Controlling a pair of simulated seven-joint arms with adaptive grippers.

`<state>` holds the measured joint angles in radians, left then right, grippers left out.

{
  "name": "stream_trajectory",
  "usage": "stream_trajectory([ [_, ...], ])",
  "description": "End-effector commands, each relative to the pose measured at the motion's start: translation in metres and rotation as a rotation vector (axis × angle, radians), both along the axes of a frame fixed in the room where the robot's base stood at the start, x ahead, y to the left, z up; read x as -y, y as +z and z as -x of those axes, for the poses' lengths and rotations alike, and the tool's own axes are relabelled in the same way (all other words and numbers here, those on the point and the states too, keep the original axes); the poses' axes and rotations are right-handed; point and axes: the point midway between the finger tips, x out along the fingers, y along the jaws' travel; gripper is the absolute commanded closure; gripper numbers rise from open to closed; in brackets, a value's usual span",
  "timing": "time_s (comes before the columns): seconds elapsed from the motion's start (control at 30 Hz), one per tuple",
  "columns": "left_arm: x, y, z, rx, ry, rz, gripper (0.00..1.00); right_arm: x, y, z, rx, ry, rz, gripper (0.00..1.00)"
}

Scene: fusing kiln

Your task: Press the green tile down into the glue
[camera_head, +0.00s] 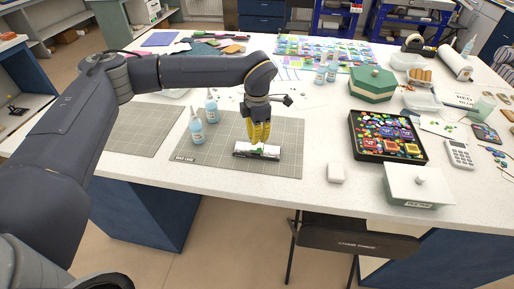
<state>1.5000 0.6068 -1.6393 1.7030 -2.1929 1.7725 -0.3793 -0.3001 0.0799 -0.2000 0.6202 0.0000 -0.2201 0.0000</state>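My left gripper (259,138) comes in from the left and points straight down, its yellow fingers close together. It is above a small whitish strip-shaped piece (243,154) lying on the grey grid cutting mat (285,165). Small dark and greenish patches show on this piece just below the fingertips. I cannot make out the green tile or the glue separately, and I cannot tell whether the fingertips touch anything. My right gripper is not in view.
Glue bottles (196,128) stand left of the gripper on the mat. A black tray of colourful pieces (420,158), a white lidded box (417,187) and a green box (373,85) stand to the right. A white block (336,173) lies right of the mat.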

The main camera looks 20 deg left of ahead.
Motion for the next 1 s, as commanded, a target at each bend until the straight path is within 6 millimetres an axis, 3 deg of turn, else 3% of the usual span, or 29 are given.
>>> stream_trajectory([
  [1.0,0.0,-0.0093,-0.0002,0.0,0.0,0.0,1.0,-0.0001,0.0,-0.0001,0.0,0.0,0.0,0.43],
])
